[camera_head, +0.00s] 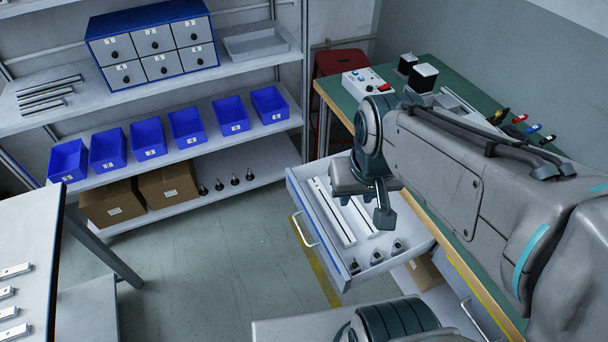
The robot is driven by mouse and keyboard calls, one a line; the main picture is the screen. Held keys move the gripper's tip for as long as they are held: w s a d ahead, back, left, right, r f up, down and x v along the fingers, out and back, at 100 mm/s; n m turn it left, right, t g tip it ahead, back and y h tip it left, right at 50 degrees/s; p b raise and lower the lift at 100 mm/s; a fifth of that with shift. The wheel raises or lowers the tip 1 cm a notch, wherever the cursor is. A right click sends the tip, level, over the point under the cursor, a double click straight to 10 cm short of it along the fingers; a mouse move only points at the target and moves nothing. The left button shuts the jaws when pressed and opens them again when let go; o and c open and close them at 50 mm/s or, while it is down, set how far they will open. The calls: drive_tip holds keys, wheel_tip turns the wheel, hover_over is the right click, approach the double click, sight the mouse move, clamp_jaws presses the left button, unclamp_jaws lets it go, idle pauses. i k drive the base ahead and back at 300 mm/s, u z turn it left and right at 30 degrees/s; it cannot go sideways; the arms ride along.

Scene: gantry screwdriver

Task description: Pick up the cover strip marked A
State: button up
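Long pale strips (333,214) lie side by side in an open drawer (297,196) under the green-topped bench. The letter A cannot be read on any of them, so I cannot tell which strip is marked A. My gripper (366,206) hangs above the drawer, over the right part of the strips, and hides some of them. It points down and appears apart from the strips. No held object shows. Its fingers are seen at an angle, and I cannot tell whether they are open or shut.
Several dark-tipped items (376,257) stand in the drawer's front end. The green bench (455,82) carries a control box (365,82) and coloured-handled tools. A shelf (225,72) with blue bins stands at the back. A white table (28,240) is at left. Floor between is clear.

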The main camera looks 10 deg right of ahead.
sight(345, 234)
drive_tip(key=k, duration=1.3)
drive_tip(key=z, duration=0.35)
drive_tip(key=i, duration=0.8)
drive_tip(key=u, duration=0.35)
